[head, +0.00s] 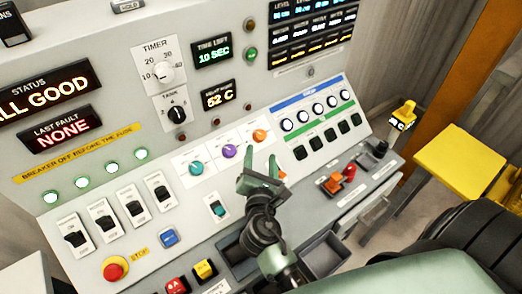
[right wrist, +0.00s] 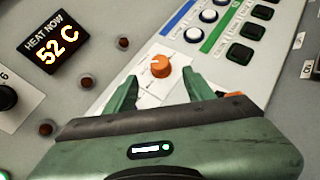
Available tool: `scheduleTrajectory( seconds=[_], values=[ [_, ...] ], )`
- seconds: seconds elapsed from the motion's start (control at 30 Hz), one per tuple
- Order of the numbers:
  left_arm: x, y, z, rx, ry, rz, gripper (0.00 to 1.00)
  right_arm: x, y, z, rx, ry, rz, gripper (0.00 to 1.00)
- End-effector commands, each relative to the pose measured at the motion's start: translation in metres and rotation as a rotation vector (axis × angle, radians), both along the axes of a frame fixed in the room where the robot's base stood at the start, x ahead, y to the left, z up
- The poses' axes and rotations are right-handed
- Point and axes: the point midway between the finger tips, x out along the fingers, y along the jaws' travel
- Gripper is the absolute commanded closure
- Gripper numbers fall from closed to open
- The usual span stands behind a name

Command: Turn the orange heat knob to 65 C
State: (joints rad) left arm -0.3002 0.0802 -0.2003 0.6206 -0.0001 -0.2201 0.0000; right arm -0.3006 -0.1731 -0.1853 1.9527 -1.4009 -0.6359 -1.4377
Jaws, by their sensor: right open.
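The orange heat knob (head: 260,136) sits on a white plate on the sloped panel, to the right of a purple knob. It also shows in the right wrist view (right wrist: 160,67), with a pale mark on its top; its scale is too small to read. My right gripper (right wrist: 155,92) is open, its two green fingers apart on either side of the knob's plate and short of the knob. In the head view my right gripper (head: 261,161) is just below the knob. The heat display (right wrist: 50,40) reads 52 C. My left gripper is not in view.
A teal knob (head: 196,168) and a purple knob (head: 229,151) stand left of the orange knob. White round buttons (head: 302,121) and dark square buttons (head: 315,143) lie to its right. Switches and a red stop button (head: 115,268) are at lower left.

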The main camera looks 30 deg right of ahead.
Motion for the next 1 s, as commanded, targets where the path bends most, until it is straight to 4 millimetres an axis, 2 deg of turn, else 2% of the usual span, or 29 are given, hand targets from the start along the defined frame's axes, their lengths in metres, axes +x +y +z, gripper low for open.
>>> scheduleTrajectory(
  seconds=[0.37, 0.67, 1.0],
  values=[
    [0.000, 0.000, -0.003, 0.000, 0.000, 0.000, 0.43, 0.002, -0.002, 0.001, -0.020, -0.012, 0.018, 0.46],
    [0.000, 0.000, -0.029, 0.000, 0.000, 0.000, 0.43, 0.009, -0.008, 0.006, -0.189, -0.084, 0.207, 0.46],
    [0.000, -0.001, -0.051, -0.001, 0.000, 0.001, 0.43, -0.004, -0.029, -0.013, -0.369, -0.047, 0.397, 0.46]
  ],
)
